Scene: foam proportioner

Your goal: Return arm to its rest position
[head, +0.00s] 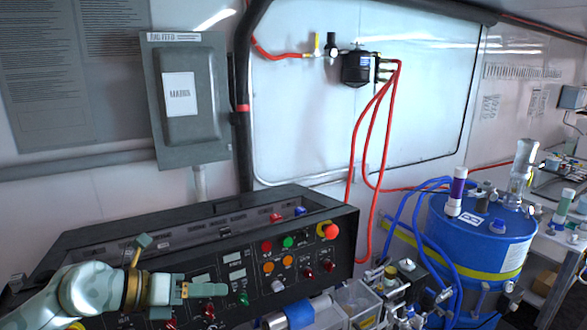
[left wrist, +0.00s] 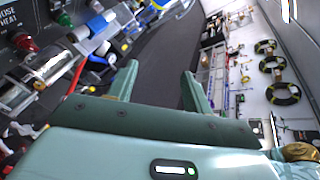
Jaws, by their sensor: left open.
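My left gripper (head: 205,290) is in front of the black control panel (head: 290,225) at the lower left of the head view. In the left wrist view its two green fingers (left wrist: 158,88) are apart, with nothing between them. The fingers appear over the dark floor, and I cannot tell whether the gripper touches the panel. The arm covers the panel's lower left part. My right gripper does not show in either view.
Red, green and orange buttons (head: 268,267) cover the panel. A blue drum (head: 478,245) with blue hoses stands at the right. Red hoses (head: 372,150) hang from the wall. A grey electrical box (head: 190,100) is on the wall. Coiled black hoses (left wrist: 282,93) hang beyond the floor.

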